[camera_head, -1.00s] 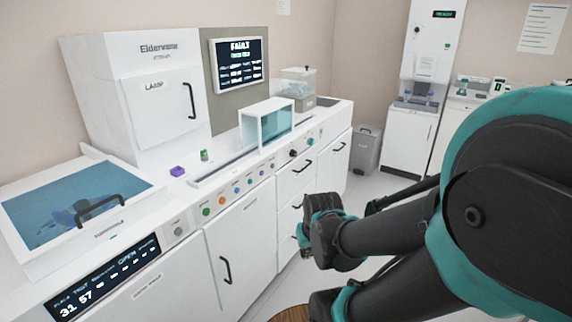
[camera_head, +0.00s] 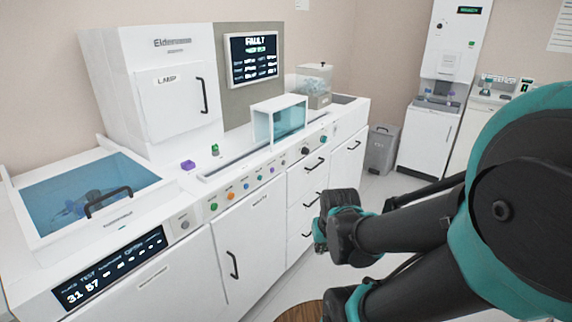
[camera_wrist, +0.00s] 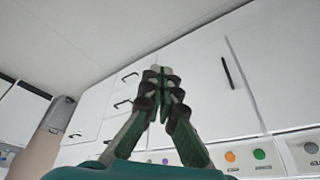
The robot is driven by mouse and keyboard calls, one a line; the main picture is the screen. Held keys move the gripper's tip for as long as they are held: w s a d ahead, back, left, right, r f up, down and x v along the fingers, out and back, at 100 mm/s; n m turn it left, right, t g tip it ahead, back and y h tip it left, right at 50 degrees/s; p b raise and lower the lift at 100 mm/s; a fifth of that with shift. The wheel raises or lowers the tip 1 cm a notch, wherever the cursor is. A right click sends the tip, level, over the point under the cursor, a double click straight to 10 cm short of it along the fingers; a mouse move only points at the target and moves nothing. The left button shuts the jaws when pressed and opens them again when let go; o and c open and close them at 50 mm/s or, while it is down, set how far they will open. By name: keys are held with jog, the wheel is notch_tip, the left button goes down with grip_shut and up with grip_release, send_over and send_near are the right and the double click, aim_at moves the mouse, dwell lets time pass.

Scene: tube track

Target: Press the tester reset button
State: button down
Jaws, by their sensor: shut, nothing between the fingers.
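A row of small coloured round buttons runs along the front panel of the white counter, among them a green one (camera_head: 214,207) and an orange one (camera_head: 231,197). A larger grey round button (camera_head: 184,224) sits left of them. I cannot read which one is the tester reset. My gripper (camera_head: 320,236) is low in front of the drawers, apart from the panel, partly hidden by its own wrist. In the wrist view my gripper (camera_wrist: 157,71) is shut and empty, with the orange button (camera_wrist: 230,156), green button (camera_wrist: 259,154) and grey button (camera_wrist: 311,147) near the bottom edge.
A screen (camera_head: 252,58) reads FAULT beside the white LAMP cabinet (camera_head: 172,98). A blue-lidded bin (camera_head: 85,192) and a status display (camera_head: 110,268) are at left. A grey waste bin (camera_head: 381,149) and a white machine (camera_head: 440,90) stand behind. Floor before the drawers is open.

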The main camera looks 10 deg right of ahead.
aim_at(284, 163)
jog(key=w+d+r+m+t+y, duration=0.1)
jog(key=w+r+m+y, duration=0.1)
jog(key=w+m, duration=0.7)
jog(key=w+d+r+m+t+y, duration=0.1)
jog(key=w+r+m, duration=0.3)
jog(key=w+m, duration=0.5)
jog(key=w+d+r+m+y, duration=0.3)
jog(key=w+m, duration=0.6)
jog(key=w, duration=1.2)
jog(key=shift+w+m+t, duration=0.35)
jog(key=shift+m+t, duration=0.05)
jog(key=shift+w+a+r+x, duration=0.2)
jog(key=shift+w+r+x, duration=0.15)
jog(key=shift+x, duration=1.75)
jog(key=shift+w+a+r+x, duration=0.2)
jog(key=shift+r+x, duration=0.2)
jog(key=shift+x, duration=1.7)
jog(key=shift+w+a+r+x, duration=0.25)
jog(key=shift+w+r+x, duration=0.1)
jog(key=shift+x, duration=1.8)
